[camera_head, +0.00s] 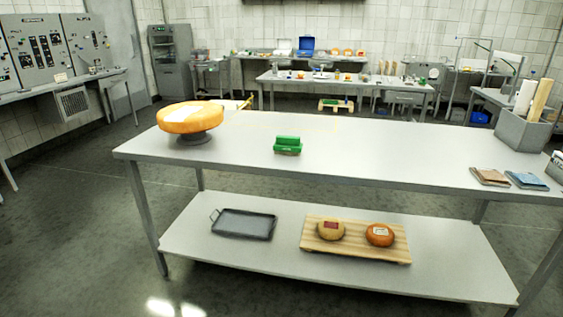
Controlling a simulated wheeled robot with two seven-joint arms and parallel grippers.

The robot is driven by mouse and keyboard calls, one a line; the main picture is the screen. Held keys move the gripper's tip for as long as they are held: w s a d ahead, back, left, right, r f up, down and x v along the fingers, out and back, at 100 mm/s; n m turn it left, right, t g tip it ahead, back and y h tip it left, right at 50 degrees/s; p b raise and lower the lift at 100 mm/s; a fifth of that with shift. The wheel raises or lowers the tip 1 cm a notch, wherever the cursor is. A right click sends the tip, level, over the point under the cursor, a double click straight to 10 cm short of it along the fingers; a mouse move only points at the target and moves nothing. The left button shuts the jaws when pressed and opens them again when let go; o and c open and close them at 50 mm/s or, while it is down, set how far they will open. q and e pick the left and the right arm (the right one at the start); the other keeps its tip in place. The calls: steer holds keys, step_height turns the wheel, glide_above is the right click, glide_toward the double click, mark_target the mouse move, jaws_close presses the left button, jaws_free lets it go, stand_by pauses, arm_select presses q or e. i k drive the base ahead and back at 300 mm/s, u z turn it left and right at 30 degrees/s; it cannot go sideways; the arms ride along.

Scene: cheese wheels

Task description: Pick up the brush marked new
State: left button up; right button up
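A green block-shaped thing (288,146) sits on the grey table top (360,158), left of the middle. It looks like two green parts close together, and it may be a brush. Its marking is too small to read, and I cannot make out bristles. I see no brush clearly marked new. Neither of my grippers is in view.
A large orange cheese wheel (190,117) rests on a dark stand at the table's left. A grey bin (522,131) with upright rolls stands at the right, near folded cloths (490,177). The lower shelf (280,268) holds a tray (243,224) and a board (355,252) with two small cheeses.

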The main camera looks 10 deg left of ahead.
mark_target(290, 145)
steer(key=z, duration=0.75)
steer(key=k, duration=0.15)
steer(key=u, duration=1.75)
steer(key=i, duration=1.45)
steer(key=z, duration=1.2)
steer(key=i, duration=0.75)
steer(key=z, duration=0.85)
